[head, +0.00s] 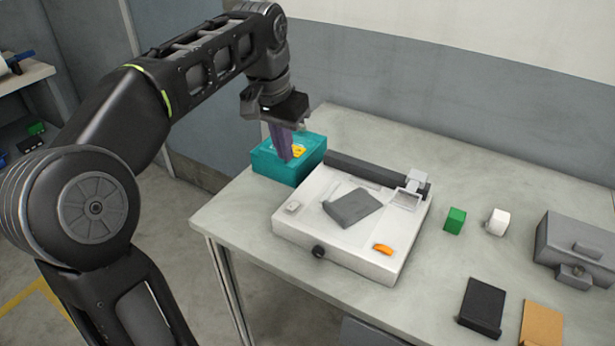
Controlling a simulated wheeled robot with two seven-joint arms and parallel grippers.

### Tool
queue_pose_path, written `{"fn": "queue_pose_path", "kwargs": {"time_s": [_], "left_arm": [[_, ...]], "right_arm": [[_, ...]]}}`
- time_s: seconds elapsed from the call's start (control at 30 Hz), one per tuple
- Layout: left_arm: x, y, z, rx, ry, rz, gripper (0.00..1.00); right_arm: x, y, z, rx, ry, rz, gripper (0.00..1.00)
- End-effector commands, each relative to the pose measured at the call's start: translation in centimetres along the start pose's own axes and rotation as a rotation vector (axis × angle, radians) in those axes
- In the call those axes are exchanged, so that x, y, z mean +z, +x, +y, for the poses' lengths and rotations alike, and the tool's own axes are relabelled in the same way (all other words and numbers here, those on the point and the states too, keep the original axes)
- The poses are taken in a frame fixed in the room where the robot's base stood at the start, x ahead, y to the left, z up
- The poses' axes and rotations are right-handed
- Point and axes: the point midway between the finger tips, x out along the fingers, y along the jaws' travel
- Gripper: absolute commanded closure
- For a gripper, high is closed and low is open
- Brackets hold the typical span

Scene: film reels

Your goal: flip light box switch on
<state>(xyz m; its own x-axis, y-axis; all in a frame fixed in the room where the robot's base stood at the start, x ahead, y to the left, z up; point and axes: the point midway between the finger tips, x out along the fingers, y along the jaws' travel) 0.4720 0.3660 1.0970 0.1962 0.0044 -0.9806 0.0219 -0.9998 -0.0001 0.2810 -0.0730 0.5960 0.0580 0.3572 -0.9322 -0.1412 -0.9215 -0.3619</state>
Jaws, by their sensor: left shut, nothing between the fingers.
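The white light box (300,236) stands on the table, with a dark grey flat piece (352,207) lying on its top. An orange part that looks like its switch (383,249) is at the front right of the top; I cannot tell which way it is set. A dark knob (319,252) is on the front face. My left gripper (286,158) is shut and empty, pointing down over the teal box (285,176), behind and left of the light box and well away from the orange part. I cannot tell whether its fingertips touch the teal box. My right gripper is not in view.
A dark bar (365,171) and a small grey device (408,190) are along the light box's back. To the right are a green block (454,221), a white block (497,222), a grey case (575,242), a black piece (481,306) and a tan piece (541,324).

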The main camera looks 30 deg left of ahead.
Motion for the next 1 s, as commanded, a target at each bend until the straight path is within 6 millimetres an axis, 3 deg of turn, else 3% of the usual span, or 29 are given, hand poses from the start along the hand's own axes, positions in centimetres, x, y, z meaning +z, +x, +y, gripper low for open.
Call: {"fn": "queue_pose_path", "kwargs": {"time_s": [0.53,0.7,0.77,1.0], "left_arm": [[0.1,0.9,0.0,0.000,0.000,-0.001,1.00],[0.1,3.1,0.0,0.000,0.000,-0.002,1.00],[0.1,3.6,0.0,0.000,0.000,-0.003,1.00],[0.1,8.3,0.0,0.001,0.000,-0.005,1.00]], "right_arm": [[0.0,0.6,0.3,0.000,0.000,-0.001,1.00],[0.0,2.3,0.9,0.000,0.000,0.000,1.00],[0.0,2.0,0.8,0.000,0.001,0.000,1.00],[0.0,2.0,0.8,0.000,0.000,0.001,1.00]]}}
